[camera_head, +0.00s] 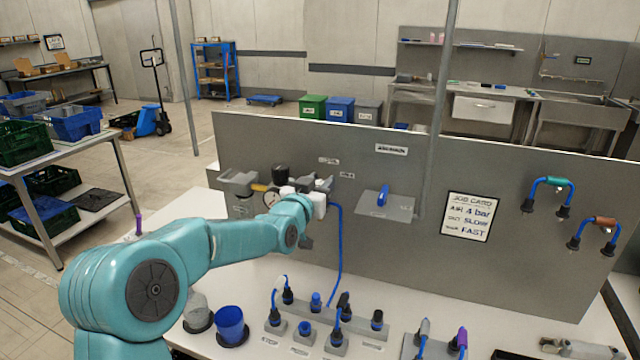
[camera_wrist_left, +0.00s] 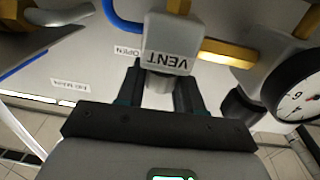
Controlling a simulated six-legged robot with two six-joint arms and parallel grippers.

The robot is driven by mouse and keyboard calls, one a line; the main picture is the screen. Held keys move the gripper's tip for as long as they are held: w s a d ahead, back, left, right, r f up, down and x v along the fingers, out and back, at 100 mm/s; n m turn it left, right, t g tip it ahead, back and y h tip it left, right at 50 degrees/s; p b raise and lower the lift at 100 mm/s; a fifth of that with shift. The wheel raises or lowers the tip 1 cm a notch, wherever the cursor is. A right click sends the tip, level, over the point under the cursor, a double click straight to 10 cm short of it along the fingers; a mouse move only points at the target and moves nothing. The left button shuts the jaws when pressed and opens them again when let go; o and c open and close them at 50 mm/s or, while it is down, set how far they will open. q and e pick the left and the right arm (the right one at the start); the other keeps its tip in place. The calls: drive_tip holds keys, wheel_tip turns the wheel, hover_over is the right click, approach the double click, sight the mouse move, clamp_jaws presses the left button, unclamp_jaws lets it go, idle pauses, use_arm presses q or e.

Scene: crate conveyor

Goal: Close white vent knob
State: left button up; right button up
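The white vent block (camera_wrist_left: 184,44), marked VENT upside down in the left wrist view, has the pale vent knob (camera_wrist_left: 158,88) below it. My left gripper (camera_wrist_left: 160,88) has one dark finger on each side of the knob, and both appear to touch it. In the head view my left gripper (camera_head: 308,222) is at the white fittings (camera_head: 318,203) on the grey panel, mostly hidden behind my own wrist. An OPEN label (camera_wrist_left: 128,51) is on the panel beside the block. My right gripper is in neither view.
A pressure gauge (camera_wrist_left: 296,98) and brass pipe (camera_wrist_left: 215,52) sit close beside the vent block. A blue hose (camera_head: 339,255) hangs down the panel. A blue cup (camera_head: 230,322) and several plug sockets (camera_head: 335,316) stand on the white table below.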

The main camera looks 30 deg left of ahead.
use_arm(q)
drive_tip(key=shift+n+y, duration=0.3)
drive_tip(key=shift+y, duration=0.2)
drive_tip(key=shift+d+r+n+g+y, duration=0.1)
drive_tip(key=shift+n+g+y, duration=0.2)
drive_tip(key=shift+n+y, duration=0.3)
drive_tip(key=n+g+y+p, duration=0.1)
drive_tip(key=y+p, duration=0.1)
drive_tip(key=shift+r+n+y, duration=0.15)
drive_tip(key=shift+n+y, duration=0.15)
drive_tip(key=shift+y, duration=0.1)
drive_tip(key=shift+n+g+y+p, duration=1.2)
drive_tip(key=shift+n+y+p, duration=0.15)
drive_tip(key=shift+y, duration=0.35)
drive_tip(key=o, duration=0.9)
drive_tip(key=shift+s, duration=0.1)
drive_tip(key=shift+f, duration=0.2)
